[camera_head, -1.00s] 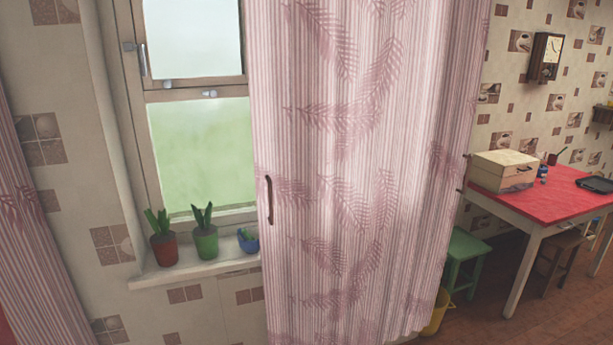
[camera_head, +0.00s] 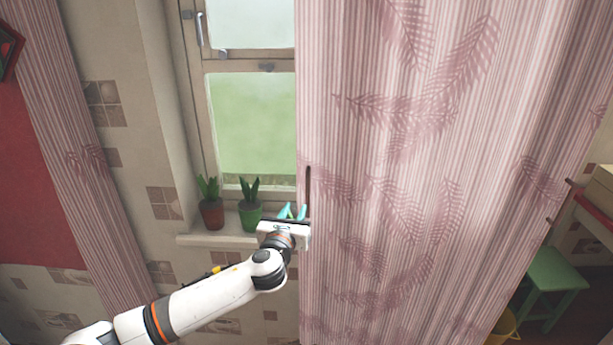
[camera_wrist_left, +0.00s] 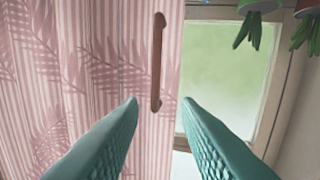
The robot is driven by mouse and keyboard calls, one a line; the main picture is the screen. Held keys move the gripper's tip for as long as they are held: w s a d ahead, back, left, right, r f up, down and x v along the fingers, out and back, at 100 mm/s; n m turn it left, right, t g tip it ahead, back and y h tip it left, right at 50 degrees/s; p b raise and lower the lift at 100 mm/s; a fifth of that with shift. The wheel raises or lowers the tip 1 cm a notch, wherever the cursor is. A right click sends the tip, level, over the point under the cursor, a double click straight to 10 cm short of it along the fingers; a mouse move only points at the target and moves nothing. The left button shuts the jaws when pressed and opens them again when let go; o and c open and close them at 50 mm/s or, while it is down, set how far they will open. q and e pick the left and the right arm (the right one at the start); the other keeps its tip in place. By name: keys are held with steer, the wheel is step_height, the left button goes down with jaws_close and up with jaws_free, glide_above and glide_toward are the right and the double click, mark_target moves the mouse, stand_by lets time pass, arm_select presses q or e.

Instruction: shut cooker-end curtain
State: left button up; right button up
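A pink striped curtain (camera_head: 430,190) with fern leaves covers the right part of the window (camera_head: 250,120); the left part of the pane is bare. A dark upright handle (camera_head: 308,190) is on the curtain's left edge, and it also shows in the left wrist view (camera_wrist_left: 157,62). My left gripper (camera_head: 292,211) is just left of and below the handle. Its teal fingers are apart with nothing between them; in the left wrist view (camera_wrist_left: 160,102) the handle lies beyond the fingertips. A second pink curtain (camera_head: 80,150) hangs at the far left. My right gripper is not in view.
Potted plants stand on the windowsill (camera_head: 215,239): a red pot (camera_head: 211,214) and a green pot (camera_head: 250,216), close to my left gripper. A green stool (camera_head: 553,280) and a yellow bucket (camera_head: 503,328) are at lower right.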

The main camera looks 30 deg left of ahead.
mark_target(308, 182)
arm_select(q)
steer(key=shift+m+t, duration=0.3)
steer(key=shift+m, duration=0.1)
steer(key=x, duration=0.4)
steer(key=r+p+x, duration=0.1)
steer(key=x, duration=0.3)
steer(key=p+x, duration=0.1)
steer(key=x, duration=0.3)
steer(key=shift+w+d+r, duration=0.2)
steer(key=shift+d, duration=0.05)
jaws_close()
